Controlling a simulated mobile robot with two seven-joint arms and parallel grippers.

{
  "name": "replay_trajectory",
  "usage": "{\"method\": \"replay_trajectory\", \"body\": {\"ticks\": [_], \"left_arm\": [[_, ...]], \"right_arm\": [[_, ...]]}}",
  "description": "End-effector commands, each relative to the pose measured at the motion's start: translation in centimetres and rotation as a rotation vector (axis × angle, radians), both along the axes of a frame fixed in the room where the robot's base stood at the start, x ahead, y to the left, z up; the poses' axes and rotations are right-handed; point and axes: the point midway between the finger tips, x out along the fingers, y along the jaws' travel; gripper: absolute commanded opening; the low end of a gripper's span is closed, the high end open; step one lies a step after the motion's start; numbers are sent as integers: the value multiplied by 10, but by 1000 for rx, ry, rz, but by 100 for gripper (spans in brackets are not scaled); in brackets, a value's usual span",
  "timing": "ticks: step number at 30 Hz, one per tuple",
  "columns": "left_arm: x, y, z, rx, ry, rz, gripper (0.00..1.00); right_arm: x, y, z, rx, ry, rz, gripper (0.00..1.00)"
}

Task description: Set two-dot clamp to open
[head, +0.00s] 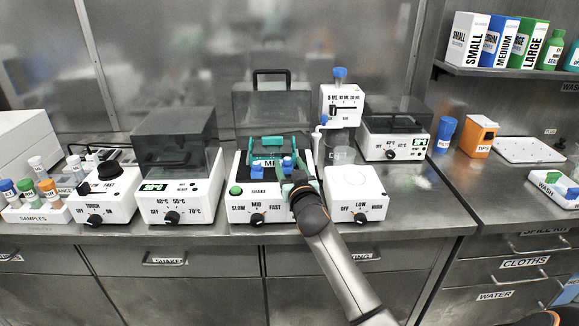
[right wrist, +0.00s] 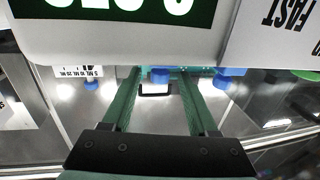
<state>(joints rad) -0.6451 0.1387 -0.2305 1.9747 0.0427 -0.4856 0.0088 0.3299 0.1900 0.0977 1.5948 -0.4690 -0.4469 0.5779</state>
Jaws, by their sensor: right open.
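The shaker (head: 243,208) stands at the middle of the bench, with a teal clamp frame (head: 268,147) on top and a raised, dark clear lid behind. Small blue parts (head: 287,164) show at the right front of its platform; I cannot make out dots on any of them. My right gripper (head: 292,176) is open at the shaker's right front. In the right wrist view, one blue part (right wrist: 160,75) shows between the open teal fingertips, and another blue part (right wrist: 229,77) is to the right. I cannot tell whether the fingers touch anything. My left gripper is not in view.
A white device with an OFF-LOW-HIGH knob (head: 357,197) stands close right of the shaker, below a blue-capped dispenser (head: 341,104). A lidded heater (head: 172,197) stands to the left. A sample rack (head: 36,214) is at the far left.

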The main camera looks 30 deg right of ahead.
Motion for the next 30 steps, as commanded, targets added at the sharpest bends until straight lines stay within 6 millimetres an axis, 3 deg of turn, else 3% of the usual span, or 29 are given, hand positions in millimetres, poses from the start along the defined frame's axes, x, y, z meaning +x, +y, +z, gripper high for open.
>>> {"method": "replay_trajectory", "body": {"ticks": [5,21,30], "left_arm": [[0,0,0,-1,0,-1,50],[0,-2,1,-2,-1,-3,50],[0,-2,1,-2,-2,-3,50]], "right_arm": [[0,0,0,0,0,0,58],[0,0,0,0,0,0,0],[0,0,0,0,0,1,0]]}}
